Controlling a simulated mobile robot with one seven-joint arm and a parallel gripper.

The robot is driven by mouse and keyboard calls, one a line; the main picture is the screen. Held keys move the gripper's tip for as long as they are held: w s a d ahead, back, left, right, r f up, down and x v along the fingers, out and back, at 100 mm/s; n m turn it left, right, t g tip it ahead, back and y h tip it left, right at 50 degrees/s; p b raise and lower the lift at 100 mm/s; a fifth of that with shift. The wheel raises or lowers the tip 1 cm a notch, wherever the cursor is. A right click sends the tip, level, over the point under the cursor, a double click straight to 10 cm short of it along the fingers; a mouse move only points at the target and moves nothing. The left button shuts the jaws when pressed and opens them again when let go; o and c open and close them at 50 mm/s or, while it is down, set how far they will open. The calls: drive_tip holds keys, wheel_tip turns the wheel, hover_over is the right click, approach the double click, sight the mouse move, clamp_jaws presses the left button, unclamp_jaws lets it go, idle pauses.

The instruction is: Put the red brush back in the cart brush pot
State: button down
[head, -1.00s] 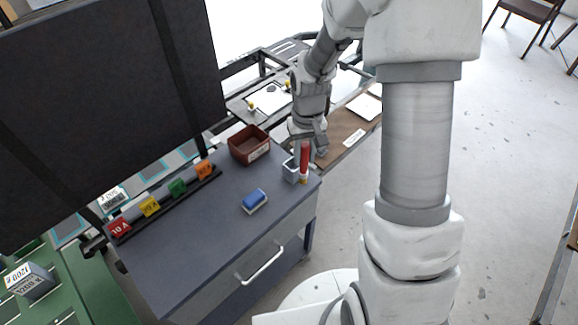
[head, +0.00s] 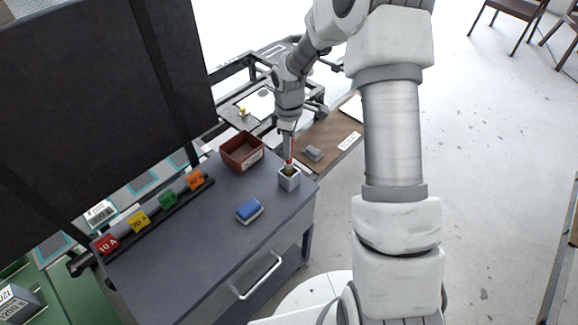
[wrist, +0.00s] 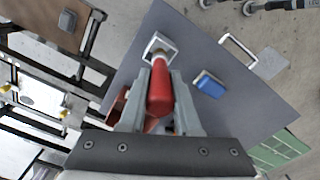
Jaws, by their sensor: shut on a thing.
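The red brush (head: 290,150) stands roughly upright over the grey square brush pot (head: 289,181) at the cart top's right corner. My gripper (head: 288,132) is shut on the brush's red handle, above the pot. In the wrist view the brush (wrist: 160,92) sits between the two fingers, with its bristle end pointing to the pot (wrist: 159,47). The bristle end is at the pot's mouth; I cannot tell how far inside it is. The pot stands upright on the dark grey cart top (head: 190,250).
A brown-red bin (head: 242,152) stands just left of the pot. A blue-and-white block (head: 249,210) lies in front. A rail of coloured labelled blocks (head: 167,200) runs along the cart's left side. A brown board with a grey object (head: 313,153) lies behind.

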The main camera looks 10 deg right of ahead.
drive_tip(key=shift+f, duration=2.8)
drive_tip(key=shift+f+b, duration=0.2)
drive_tip(key=shift+b, duration=0.1)
drive_tip(key=c, duration=0.6)
unclamp_jaws()
drive_tip(key=shift+r, duration=0.15)
